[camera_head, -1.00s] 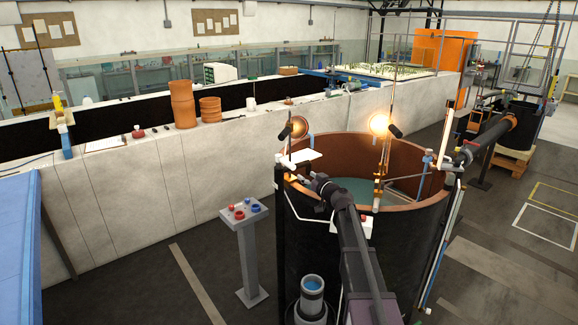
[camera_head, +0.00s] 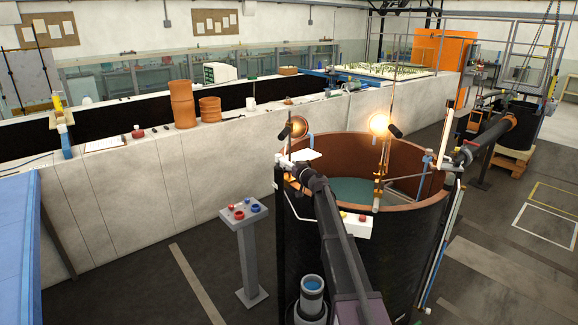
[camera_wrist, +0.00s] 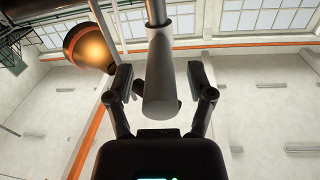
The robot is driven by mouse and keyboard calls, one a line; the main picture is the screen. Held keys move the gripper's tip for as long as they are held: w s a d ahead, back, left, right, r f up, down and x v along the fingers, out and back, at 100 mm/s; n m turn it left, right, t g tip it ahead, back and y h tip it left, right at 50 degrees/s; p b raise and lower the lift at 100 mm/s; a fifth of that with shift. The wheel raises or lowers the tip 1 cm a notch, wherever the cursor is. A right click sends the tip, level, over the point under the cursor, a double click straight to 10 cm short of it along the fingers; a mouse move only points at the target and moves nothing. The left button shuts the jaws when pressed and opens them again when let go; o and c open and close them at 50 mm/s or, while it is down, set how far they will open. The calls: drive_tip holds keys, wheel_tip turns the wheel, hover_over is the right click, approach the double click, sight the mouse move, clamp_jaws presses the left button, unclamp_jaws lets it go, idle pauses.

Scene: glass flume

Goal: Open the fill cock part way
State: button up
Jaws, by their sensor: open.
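In the wrist view my gripper (camera_wrist: 160,76) is open. A pale grey cylinder (camera_wrist: 160,88) on a thin metal rod stands between its two fingers, with gaps visible at both sides. I cannot tell whether this cylinder belongs to the fill cock. In the head view my gripper (camera_head: 299,167) is at the left rim of the round dark tank (camera_head: 412,250), beside a small white plate (camera_head: 303,154). My arm hides part of the tank's front, and the fingers are too small there to make out. No fill cock is clearly recognisable in the head view.
Lit lamps (camera_head: 378,123) stand above the tank rim; one lamp (camera_wrist: 90,48) is close left in the wrist view. A grey pedestal (camera_head: 246,262) with red and blue knobs stands left. Floor left of it is clear.

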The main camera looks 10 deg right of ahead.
clamp_jaws()
idle(0.3)
drive_tip(key=shift+d, duration=0.1)
drive_tip(key=shift+a+h, duration=0.2)
drive_tip(key=shift+h, duration=0.1)
